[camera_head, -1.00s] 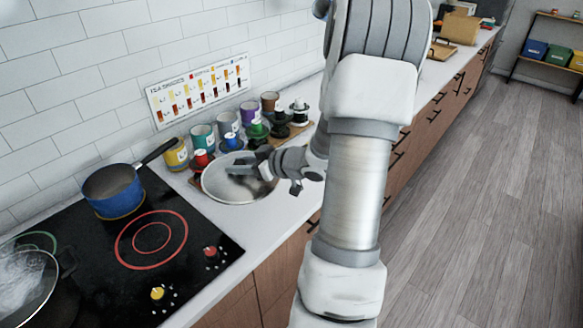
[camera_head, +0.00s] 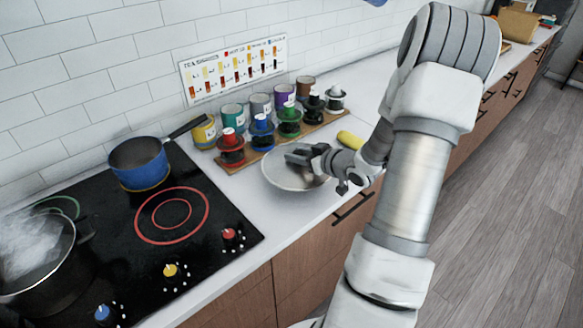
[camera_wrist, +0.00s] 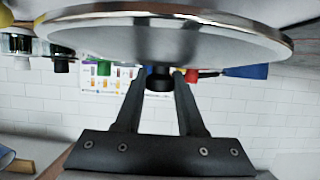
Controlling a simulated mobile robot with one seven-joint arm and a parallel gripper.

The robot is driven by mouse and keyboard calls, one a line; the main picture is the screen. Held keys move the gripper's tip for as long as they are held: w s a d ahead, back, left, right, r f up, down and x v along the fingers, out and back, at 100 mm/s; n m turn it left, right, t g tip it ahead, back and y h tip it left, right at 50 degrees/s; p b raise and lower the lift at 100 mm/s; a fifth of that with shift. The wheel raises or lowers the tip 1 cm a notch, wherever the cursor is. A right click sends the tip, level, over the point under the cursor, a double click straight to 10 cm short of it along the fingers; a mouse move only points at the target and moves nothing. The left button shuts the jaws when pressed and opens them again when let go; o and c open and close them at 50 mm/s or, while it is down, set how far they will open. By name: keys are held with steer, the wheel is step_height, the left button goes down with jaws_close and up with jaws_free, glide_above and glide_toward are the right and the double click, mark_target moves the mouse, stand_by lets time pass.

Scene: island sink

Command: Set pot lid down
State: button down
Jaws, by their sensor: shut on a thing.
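The pot lid (camera_head: 283,180) is a round, shiny metal disc over the counter, right of the cooktop and in front of the tea tins. It is nearly level. In the wrist view the lid (camera_wrist: 190,38) fills the top, with its dark knob (camera_wrist: 160,78) between my fingers. My gripper (camera_head: 308,160) is shut on this knob. The lid is very low over the counter; I cannot tell whether its rim touches. The dark pot (camera_head: 40,262) stands steaming and uncovered at the far left of the cooktop.
A wooden board (camera_head: 234,166) with several tins and coloured spools lies behind the lid. A yellow object (camera_head: 350,139) lies right of the board. A blue saucepan (camera_head: 139,164) stands on the cooktop (camera_head: 225,205). The counter's front edge is close to the lid.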

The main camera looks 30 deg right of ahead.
mark_target(290, 166)
steer(key=shift+w+a+f, duration=0.3)
steer(key=shift+w+f, duration=0.15)
steer(key=shift+w, duration=0.2)
steer(key=shift+w+a+f, duration=0.3)
steer(key=shift+w+f, duration=0.15)
steer(key=shift+w, duration=0.15)
steer(key=shift+f, duration=1.9)
steer(key=shift+f+b, duration=0.1)
steer(key=shift+b, duration=0.25)
steer(key=shift+f, duration=0.15)
steer(key=c, duration=0.5)
jaws_free()
steer(key=shift+r, duration=0.2)
